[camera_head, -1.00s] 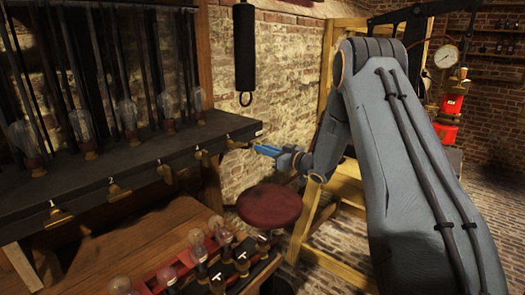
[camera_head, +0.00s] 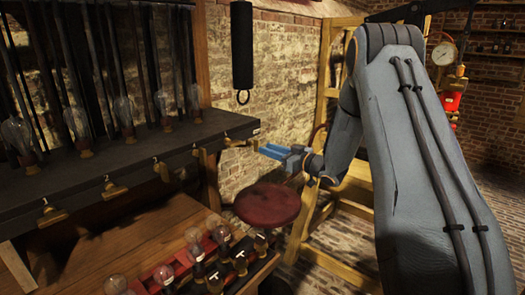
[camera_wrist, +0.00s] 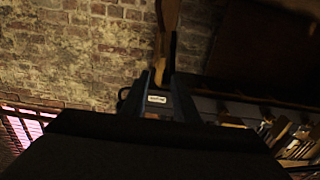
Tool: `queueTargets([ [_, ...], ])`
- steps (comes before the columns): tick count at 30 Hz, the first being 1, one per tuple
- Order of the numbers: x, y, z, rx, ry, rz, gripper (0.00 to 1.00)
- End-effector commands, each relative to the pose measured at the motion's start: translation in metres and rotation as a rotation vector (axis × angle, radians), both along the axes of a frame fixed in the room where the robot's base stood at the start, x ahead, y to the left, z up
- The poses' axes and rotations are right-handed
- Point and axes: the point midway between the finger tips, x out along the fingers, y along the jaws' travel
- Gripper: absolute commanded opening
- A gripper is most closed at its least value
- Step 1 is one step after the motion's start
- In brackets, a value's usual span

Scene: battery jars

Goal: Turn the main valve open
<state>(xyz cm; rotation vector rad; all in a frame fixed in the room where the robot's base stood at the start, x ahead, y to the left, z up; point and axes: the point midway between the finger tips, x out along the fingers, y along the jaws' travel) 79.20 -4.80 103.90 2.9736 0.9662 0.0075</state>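The valve at the right end of the dark shelf has a brass lever (camera_head: 238,143) that points right, below a small white label, too small to read, on the shelf's front edge. I take it for the main valve. My gripper (camera_head: 262,149), with blue fingers, is level with the lever and meets its free end in the head view. In the wrist view a narrow brown-gold piece (camera_wrist: 160,68), apparently the lever, runs down to between my dark fingertips. Whether the fingers are closed on it is too dark and small to tell.
Several smaller brass valves (camera_head: 113,190) line the front of the shelf (camera_head: 125,163), with glass bulbs standing on it. A black cylinder (camera_head: 242,48) with a ring hangs above. A red round stool (camera_head: 268,204) stands below my gripper. A wooden frame (camera_head: 318,135) stands behind my arm.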

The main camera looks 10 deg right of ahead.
Motion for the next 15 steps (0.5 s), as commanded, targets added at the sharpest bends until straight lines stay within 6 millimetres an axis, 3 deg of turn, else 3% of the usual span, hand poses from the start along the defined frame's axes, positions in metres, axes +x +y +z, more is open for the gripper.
queueTargets([
  [6,-0.023,-0.017,-0.001,0.001,0.001,-0.001,0.27],
  [15,-0.029,-0.021,0.000,0.001,-0.001,0.000,0.27],
])
